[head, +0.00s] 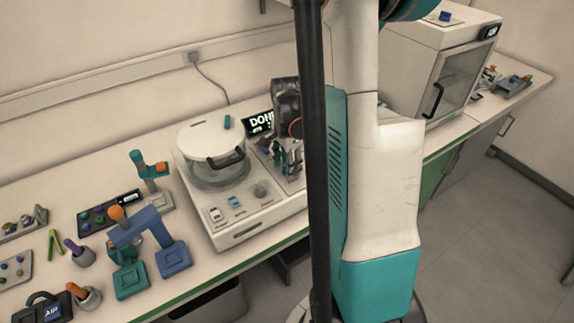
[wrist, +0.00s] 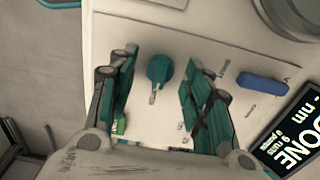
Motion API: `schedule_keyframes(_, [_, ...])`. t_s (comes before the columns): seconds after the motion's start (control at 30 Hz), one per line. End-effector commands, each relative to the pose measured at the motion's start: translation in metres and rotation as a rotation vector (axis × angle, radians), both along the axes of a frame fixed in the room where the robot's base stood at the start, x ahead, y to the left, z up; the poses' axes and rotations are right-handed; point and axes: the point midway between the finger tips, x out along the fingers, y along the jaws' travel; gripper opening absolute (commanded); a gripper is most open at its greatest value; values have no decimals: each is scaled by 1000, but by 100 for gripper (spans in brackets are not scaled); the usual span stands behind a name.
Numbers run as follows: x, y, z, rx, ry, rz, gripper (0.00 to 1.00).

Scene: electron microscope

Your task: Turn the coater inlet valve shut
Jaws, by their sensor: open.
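The coater (head: 245,215) is a pale bench unit with a round lidded chamber, standing on the bench left of my column. In the wrist view, a teal valve knob (wrist: 160,68) with a narrow pale pointer sits on its pale panel; I take it for the inlet valve, but no label is readable. My gripper (wrist: 165,78) is open, with one finger on each side of the knob and a visible gap to both. In the head view, my gripper (head: 287,158) is over the coater's right side, and the knob cannot be made out there.
A blue bar-shaped part (wrist: 262,84) lies right of my right finger, near the lit display (wrist: 290,135) reading DONE. The chamber (head: 215,165) stands left of my gripper in the head view. A blue and teal stand (head: 145,225) and small tools occupy the bench's left.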

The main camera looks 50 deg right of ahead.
Motion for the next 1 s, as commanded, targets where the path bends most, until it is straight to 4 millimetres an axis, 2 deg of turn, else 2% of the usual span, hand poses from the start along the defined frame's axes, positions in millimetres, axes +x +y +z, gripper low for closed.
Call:
schedule_keyframes(0.17, [0, 0, 0, 0, 0, 0, 46])
schedule_keyframes(0.37, [0, 0, 0, 0, 0, 0, 2])
schedule_keyframes(0.4, [0, 0, 0, 0, 0, 0, 0])
schedule_keyframes(0.73, [0, 0, 0, 0, 0, 29, 0])
schedule_keyframes(1.0, [0, 0, 0, 0, 0, 176, 0])
